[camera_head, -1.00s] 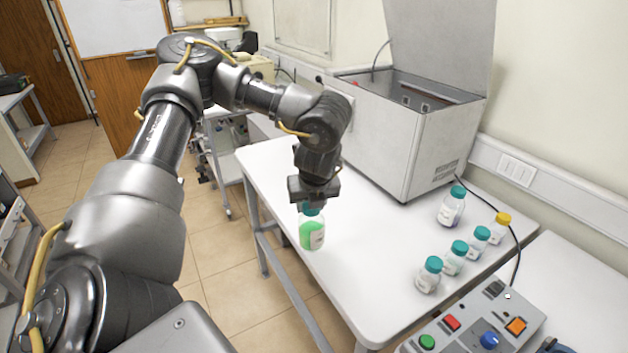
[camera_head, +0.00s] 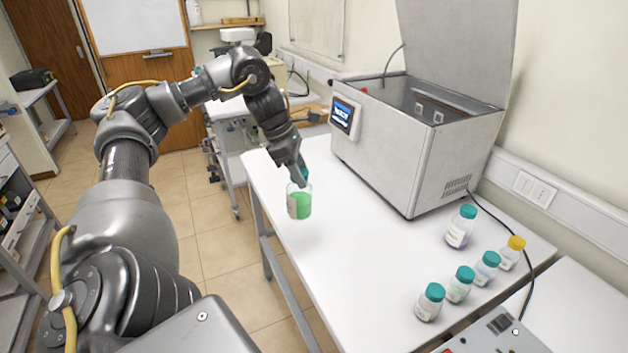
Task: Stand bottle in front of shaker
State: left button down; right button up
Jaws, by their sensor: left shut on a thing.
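A clear bottle with green liquid (camera_head: 301,205) and a teal cap hangs from my left gripper (camera_head: 301,178). The left gripper is shut on it at the cap. The bottle is upright or nearly so, by the left edge of the white table; I cannot tell whether its base touches the top. The shaker (camera_head: 410,140) is a large grey box with a raised lid and a small lit screen (camera_head: 345,116). It stands on the table to the right of the bottle and farther back. My right gripper is not in view.
Several capped bottles stand at the table's right side, one with a yellow cap (camera_head: 512,252) and one nearer the shaker (camera_head: 461,227). A control box (camera_head: 495,335) sits at the bottom right. The white tabletop (camera_head: 350,235) before the shaker is clear.

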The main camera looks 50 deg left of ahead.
pick_arm(q)
jog(key=shift+a+r, duration=0.1)
jog(key=shift+r, duration=0.1)
jog(key=shift+f+m, duration=0.1)
jog(key=shift+m, duration=0.2)
jog(key=w+d+f+b, duration=0.1)
jog(key=w+d+f, duration=0.1)
jog(key=w+f, duration=0.4)
jog(key=w+d+f+b, duration=0.1)
jog(key=w+d+f, duration=0.2)
jog(key=w+f, duration=0.3)
jog(key=shift+w+d+f+b, duration=0.3)
jog(key=shift+w+d+f, duration=0.05)
jog(key=shift+f, duration=0.1)
